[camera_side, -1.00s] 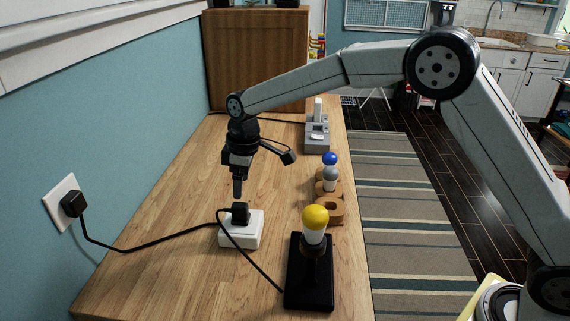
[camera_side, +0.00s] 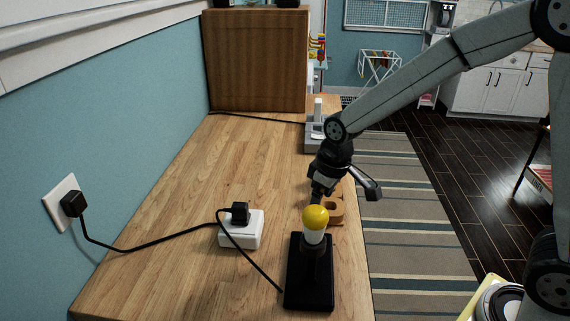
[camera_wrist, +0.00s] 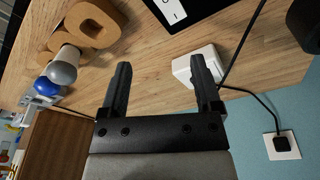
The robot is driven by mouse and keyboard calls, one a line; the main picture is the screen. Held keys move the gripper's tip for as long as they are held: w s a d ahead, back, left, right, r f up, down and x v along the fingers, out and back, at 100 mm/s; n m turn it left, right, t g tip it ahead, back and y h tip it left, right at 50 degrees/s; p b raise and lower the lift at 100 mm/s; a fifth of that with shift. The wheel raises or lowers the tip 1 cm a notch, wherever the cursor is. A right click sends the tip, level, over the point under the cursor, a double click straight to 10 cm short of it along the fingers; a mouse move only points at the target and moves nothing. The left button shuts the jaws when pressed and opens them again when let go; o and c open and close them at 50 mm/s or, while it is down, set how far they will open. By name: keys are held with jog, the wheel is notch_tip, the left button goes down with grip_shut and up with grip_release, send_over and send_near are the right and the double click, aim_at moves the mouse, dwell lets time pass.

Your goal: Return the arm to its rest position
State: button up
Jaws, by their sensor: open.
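My gripper (camera_side: 318,194) hangs from the arm over the right part of the wooden counter, behind the yellow-topped bulb in the side view. In the wrist view my gripper (camera_wrist: 160,88) shows two black fingers spread apart with nothing between them. The yellow-topped bulb (camera_side: 316,217) stands upright on a black lamp base (camera_side: 309,280). A white power block (camera_side: 241,230) with a black plug (camera_side: 240,211) in it sits to the left; the block also shows in the wrist view (camera_wrist: 203,63).
A grey device (camera_side: 314,140) stands farther back. A wall plug (camera_side: 73,203) and cable lie left. The counter's left middle is clear.

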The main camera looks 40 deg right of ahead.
jog(key=s+d+f+m, duration=0.1)
jog(key=s+d, duration=0.1)
jog(key=s, duration=0.4)
jog(key=s+d+f+m, duration=0.1)
jog(key=s+d+m, duration=0.1)
jog(key=s, duration=0.4)
jog(key=shift+d+f+t, duration=0.15)
jog(key=shift+f+t, duration=0.15)
jog(key=shift+f, duration=0.05)
